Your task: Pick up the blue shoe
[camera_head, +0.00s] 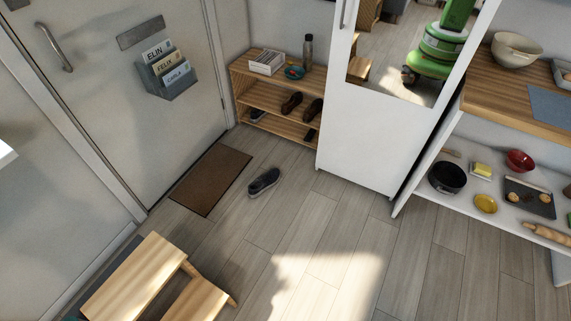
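A dark shoe (264,182), navy or grey-blue with a pale sole edge, lies alone on the wooden floor just right of the brown doormat (211,180). Another dark shoe (257,115) sits on the bottom shelf of the wooden shoe rack (262,94), partly hidden. Brown shoes (292,103) stand on the middle shelf. My gripper is not in view. A green robot body, which is mine, shows in the mirror.
A white cabinet with a mirror (360,140) stands right of the rack. A wooden step stool (140,278) is at the lower left. Kitchen shelving (478,215) with a black pot (447,177) is at the right. The middle floor is clear.

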